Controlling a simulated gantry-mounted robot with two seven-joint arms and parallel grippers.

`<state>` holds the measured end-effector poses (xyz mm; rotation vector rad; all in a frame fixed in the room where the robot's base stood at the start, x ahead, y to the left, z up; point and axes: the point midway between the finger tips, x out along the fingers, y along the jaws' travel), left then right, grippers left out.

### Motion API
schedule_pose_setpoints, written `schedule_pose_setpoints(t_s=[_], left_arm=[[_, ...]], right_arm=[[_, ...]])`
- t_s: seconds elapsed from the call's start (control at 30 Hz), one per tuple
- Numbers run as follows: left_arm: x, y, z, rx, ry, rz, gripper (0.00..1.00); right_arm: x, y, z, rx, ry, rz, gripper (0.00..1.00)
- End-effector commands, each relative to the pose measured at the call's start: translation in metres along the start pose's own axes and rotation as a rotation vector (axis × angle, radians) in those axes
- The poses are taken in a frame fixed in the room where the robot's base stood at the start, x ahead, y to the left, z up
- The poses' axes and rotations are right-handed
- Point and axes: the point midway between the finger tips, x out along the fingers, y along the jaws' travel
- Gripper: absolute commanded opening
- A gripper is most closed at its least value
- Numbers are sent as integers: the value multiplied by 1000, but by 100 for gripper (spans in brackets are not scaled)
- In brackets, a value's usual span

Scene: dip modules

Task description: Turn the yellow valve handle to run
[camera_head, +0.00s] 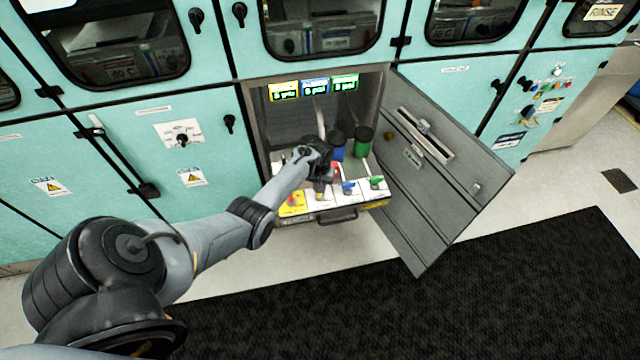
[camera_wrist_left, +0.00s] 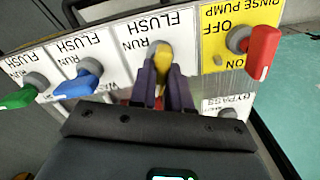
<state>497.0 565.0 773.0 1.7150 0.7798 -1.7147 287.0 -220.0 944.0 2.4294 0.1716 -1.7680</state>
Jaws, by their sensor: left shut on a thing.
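The yellow valve handle (camera_wrist_left: 163,62) is between the two dark fingers of my left gripper (camera_wrist_left: 166,85) in the left wrist view. The gripper is shut on it. The handle runs from its round grey pivot down the picture toward the gripper; its lower end is hidden. Its white label panel appears upside down, with FLUSH and RUN printed near the pivot. In the head view my left gripper (camera_head: 320,165) is over the pull-out valve panel (camera_head: 322,203), and the handle is largely hidden there. My right gripper is not in view.
In the wrist view, blue (camera_wrist_left: 78,84) and green (camera_wrist_left: 18,98) handles are at left. A red rinse pump handle (camera_wrist_left: 262,52) is at right. In the head view, blue (camera_head: 338,150) and green (camera_head: 363,139) containers stand behind the panel. An open grey door (camera_head: 430,160) is at right.

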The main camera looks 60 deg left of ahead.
Motion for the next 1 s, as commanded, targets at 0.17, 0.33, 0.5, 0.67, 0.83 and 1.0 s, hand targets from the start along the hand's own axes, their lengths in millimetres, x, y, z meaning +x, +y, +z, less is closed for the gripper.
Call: schedule_pose_setpoints(t_s=[0.17,0.33,0.5,0.67,0.83,1.0], left_arm=[[-2,-1,0,170,-2,-2,0],[-2,-1,0,330,-1,-2,0],[-1,-1,0,493,-1,-1,0],[-1,-1,-1,645,-1,-1,0],[0,-1,0,804,-1,-2,0],[0,0,0,945,-1,-1,0]], right_arm=[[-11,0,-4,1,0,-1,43],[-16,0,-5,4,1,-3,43],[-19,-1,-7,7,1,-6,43],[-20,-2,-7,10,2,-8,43],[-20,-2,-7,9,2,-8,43],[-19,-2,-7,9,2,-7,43]])
